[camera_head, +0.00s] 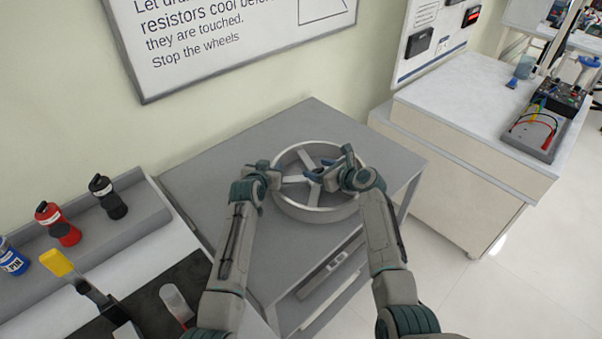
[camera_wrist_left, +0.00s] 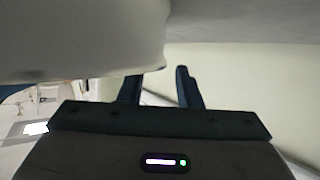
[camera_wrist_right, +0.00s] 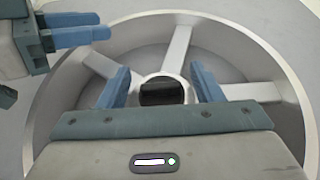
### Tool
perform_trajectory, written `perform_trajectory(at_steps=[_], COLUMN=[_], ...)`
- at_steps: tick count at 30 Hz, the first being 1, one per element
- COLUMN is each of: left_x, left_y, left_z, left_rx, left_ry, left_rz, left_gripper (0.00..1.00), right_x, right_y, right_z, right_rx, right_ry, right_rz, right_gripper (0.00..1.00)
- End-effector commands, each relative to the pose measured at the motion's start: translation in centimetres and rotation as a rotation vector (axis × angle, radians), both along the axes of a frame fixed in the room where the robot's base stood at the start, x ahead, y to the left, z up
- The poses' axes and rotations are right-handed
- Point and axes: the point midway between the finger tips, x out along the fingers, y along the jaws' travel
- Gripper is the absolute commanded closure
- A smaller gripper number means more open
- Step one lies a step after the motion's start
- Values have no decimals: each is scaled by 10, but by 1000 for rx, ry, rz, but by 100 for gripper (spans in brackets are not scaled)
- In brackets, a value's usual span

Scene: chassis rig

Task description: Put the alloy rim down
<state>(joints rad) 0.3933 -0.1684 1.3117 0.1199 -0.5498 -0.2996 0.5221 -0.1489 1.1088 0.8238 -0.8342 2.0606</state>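The alloy rim (camera_head: 318,213) is a round, light grey wheel rim with spokes. It appears to lie flat on the grey table (camera_head: 262,258), spokes facing up. My right gripper (camera_head: 331,166) is over the rim's middle. In the right wrist view its blue fingers (camera_wrist_right: 163,85) are apart, with the rim's dark hub hole (camera_wrist_right: 161,91) seen between them. My left gripper (camera_head: 272,172) is at the rim's left edge. Its fingers (camera_wrist_left: 160,88) are a little apart with nothing between them. Whether either gripper touches the rim is unclear.
A red bottle (camera_head: 60,226), a black bottle (camera_head: 108,198) and a blue can (camera_head: 12,258) stand on a grey ledge at left. A cabinet (camera_head: 455,150) with electrical gear stands at right. The table is clear around the rim. A wall sign (camera_head: 230,40) hangs behind.

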Motion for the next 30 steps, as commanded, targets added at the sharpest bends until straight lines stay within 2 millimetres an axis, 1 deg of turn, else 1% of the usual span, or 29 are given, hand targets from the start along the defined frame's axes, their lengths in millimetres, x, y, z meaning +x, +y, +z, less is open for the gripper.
perform_trajectory(at_steps=[4, 7, 15, 21, 26, 30], left_x=[-2, -10, -45, -64, -69, -69], left_y=[0, 1, 9, 13, 14, 14], left_z=[0, 3, 18, 26, 29, 29], left_rx=[-1, -1, -1, 0, 0, 0], left_ry=[1, 1, -1, 0, -1, -1], left_rz=[-1, -1, 0, 0, 0, 0], left_gripper=[69, 69, 69, 69, 69, 69], right_x=[0, 0, 0, 0, -3, -15], right_y=[1, 1, 1, 1, -3, -14], right_z=[1, 1, 1, 1, 3, 9], right_rx=[2, 2, 3, 3, 3, 1], right_ry=[-1, -1, -1, -1, -1, -3], right_rz=[1, 1, 1, 1, 1, -1], right_gripper=[40, 40, 40, 40, 40, 40])
